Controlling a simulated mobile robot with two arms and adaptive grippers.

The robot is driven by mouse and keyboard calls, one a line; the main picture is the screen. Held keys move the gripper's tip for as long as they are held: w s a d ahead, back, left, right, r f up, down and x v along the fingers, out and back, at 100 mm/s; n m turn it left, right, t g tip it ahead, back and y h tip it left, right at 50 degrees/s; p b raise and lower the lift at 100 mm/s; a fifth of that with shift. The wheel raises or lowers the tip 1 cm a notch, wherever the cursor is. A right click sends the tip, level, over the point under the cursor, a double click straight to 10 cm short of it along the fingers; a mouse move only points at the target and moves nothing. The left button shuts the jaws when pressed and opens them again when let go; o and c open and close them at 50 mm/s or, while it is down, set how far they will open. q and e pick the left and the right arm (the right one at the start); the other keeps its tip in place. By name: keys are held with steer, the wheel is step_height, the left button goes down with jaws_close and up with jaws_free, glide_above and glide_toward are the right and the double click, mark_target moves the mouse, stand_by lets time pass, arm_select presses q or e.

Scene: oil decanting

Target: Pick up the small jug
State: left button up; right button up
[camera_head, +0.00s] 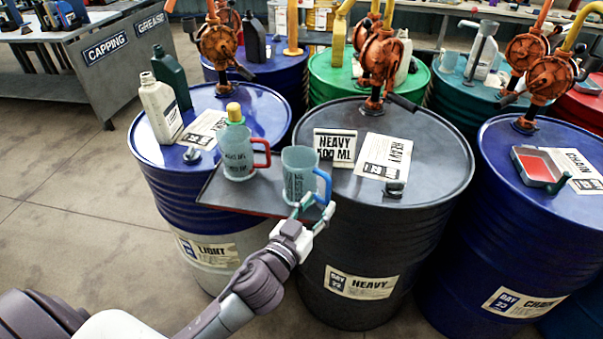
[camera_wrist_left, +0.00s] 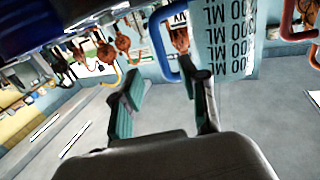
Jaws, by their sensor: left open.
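A clear jug with a blue handle (camera_head: 299,177) stands upright on a dark tray (camera_head: 215,192) laid across the drum tops. Its blue handle (camera_wrist_left: 159,40) and side lettering show large in the wrist view. A second clear jug with a red handle (camera_head: 237,155) stands to its left. I cannot tell surely which is the small jug. My left gripper (camera_head: 318,208) is open beside the blue handle, low and in front. In the wrist view its fingers (camera_wrist_left: 168,82) are apart, with the handle between or just past the tips; contact is unclear. My right gripper is out of view.
A light bottle (camera_head: 160,107) stands on the left drum. A red-lined pan (camera_head: 538,167) lies on the right drum. Rusty pumps (camera_head: 380,55) rise behind. The floor at left is clear.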

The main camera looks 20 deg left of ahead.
mark_target(327, 191)
arm_select(q)
steer(key=w+p, duration=0.1)
steer(key=w, duration=0.4)
steer(key=shift+w+d+p, duration=0.15)
steer(key=shift+w+p, duration=0.2)
steer(key=shift+w, duration=0.4)
steer(key=shift+s, duration=0.1)
jaws_close()
